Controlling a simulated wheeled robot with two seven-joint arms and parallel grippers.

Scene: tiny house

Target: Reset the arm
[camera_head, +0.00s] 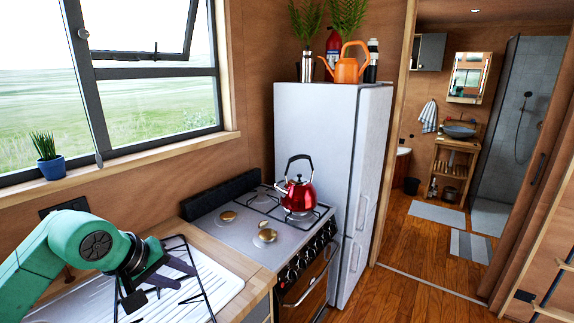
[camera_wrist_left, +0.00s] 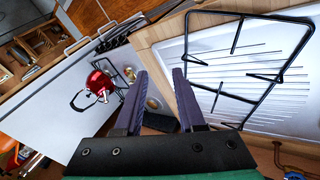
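My left arm, green, comes in from the left in the head view, and its gripper (camera_head: 184,276) hangs over the white ribbed drainboard (camera_head: 222,283). In the left wrist view the gripper's two dark purple fingers (camera_wrist_left: 168,72) stand apart, with nothing seen between them, so it is open and empty. A black wire grate (camera_head: 205,296) lies over the drainboard close to the fingers; it also shows in the left wrist view (camera_wrist_left: 236,38), to the right of the fingers. Whether the gripper touches the grate cannot be told. My right gripper is not in view.
A red kettle (camera_head: 299,194) sits on the stove (camera_head: 235,222), right of the gripper. A white fridge (camera_head: 315,130) stands beyond, with an orange watering can (camera_head: 346,70) on top. A potted plant (camera_head: 50,165) stands on the sill. Wooden floor (camera_head: 400,290) is open at right.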

